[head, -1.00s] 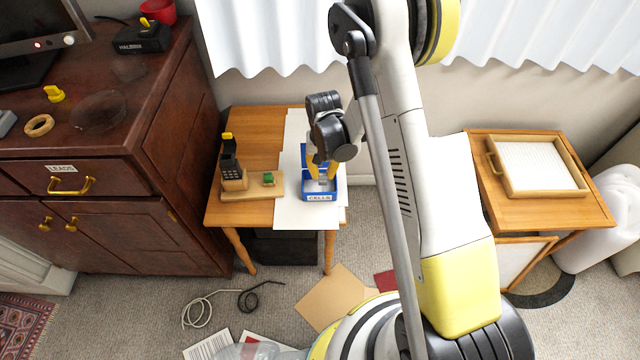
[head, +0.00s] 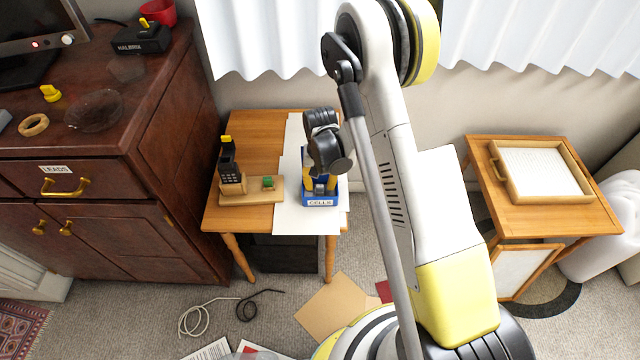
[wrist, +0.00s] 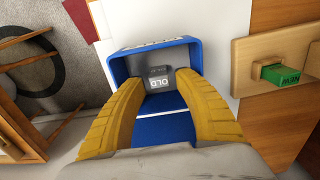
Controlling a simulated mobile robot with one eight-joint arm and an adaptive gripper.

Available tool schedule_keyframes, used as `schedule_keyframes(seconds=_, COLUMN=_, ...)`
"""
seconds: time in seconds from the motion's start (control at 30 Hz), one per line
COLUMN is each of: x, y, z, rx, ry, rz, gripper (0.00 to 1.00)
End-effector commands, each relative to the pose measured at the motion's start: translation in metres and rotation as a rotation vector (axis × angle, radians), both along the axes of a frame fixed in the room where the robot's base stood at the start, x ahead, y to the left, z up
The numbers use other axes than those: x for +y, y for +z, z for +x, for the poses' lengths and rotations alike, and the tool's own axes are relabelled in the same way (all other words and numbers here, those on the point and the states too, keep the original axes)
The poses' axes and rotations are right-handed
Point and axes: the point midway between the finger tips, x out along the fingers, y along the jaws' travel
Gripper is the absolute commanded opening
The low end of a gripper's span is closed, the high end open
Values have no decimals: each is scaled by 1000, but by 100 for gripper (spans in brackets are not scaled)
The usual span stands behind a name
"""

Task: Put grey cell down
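The grey cell (wrist: 158,83), marked OLD, is between my fingertips inside the blue bin in the wrist view. My gripper (wrist: 161,78) has its two yellow fingers reaching down into the bin and appears shut on the cell. The blue bin (wrist: 122,68), labelled CELLS, also shows in the head view (head: 320,202), on white paper on the small wooden table. In the head view my gripper (head: 319,186) is over and in the bin, and the cell is hidden. Whether the cell touches the bin floor cannot be told.
A wooden stand (head: 250,198) with a black handset (head: 229,164) and a green block (head: 268,182) marked NEW is left of the bin. A dark cabinet (head: 165,135) stands further left. A tray (head: 510,196) sits on the right table. Cables and papers lie on the floor.

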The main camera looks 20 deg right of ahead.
Motion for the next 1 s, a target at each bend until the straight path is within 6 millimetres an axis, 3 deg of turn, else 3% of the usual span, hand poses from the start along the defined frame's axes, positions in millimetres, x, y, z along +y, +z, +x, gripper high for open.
schedule_keyframes(seconds=0.33, x=0, y=9, z=0, rx=0, ry=0, rz=0, gripper=38)
schedule_keyframes(seconds=0.7, x=0, y=90, z=0, rx=0, ry=0, rz=0, gripper=38)
schedule_keyframes(seconds=1.0, x=0, y=127, z=0, rx=-4, ry=2, rz=0, gripper=38)
